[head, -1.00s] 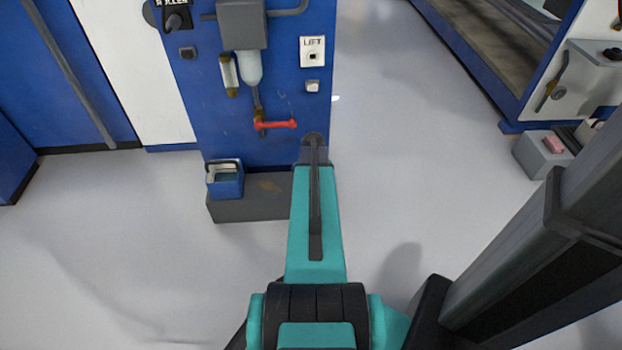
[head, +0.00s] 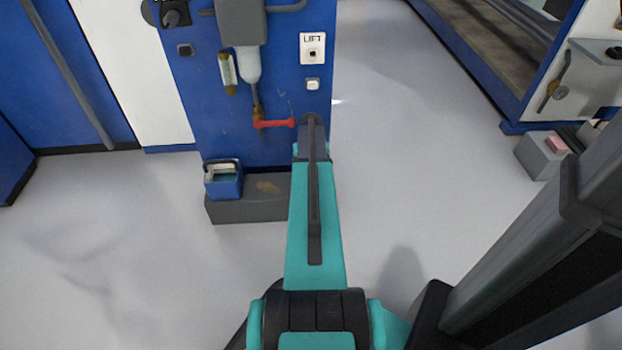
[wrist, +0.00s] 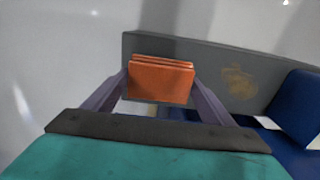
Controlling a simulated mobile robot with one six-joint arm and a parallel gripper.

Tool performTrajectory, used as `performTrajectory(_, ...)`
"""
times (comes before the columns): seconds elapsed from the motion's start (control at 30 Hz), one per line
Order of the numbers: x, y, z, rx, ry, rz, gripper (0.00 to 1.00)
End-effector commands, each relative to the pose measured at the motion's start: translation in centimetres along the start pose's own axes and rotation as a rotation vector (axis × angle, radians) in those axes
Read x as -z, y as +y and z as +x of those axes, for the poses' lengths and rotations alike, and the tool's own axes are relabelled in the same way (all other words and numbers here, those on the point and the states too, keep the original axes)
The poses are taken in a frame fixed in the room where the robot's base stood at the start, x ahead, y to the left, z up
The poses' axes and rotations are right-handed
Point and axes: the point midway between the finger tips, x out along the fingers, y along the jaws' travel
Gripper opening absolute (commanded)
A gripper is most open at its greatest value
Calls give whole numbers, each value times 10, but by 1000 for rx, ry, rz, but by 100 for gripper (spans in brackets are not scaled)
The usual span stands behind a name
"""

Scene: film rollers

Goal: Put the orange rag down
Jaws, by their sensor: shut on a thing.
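The orange rag (wrist: 160,84) is a folded, layered block in the wrist view. My gripper (wrist: 160,78) is shut on it, with one finger at each side. Beyond the rag in the wrist view is a grey ledge (wrist: 150,44) with a brown stain (wrist: 238,84). The gap between rag and ledge is hard to judge. In the head view my arm hides the gripper and the rag.
The grey ledge (head: 232,211) stands at the foot of a blue cabinet (head: 215,130) in the head view. A blue bin (head: 226,188) sits at its left end. A red lever (head: 275,124) juts out above. White floor (head: 130,230) is open around.

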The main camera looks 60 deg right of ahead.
Motion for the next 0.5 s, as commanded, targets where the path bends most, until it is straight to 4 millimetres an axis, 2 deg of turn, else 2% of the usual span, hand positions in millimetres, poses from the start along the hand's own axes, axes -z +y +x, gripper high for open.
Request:
performTrajectory(0.33, 1, 0, 0, 0, 0, 0, 60)
performTrajectory(0.5, 11, 0, 2, 0, 1, 0, 60)
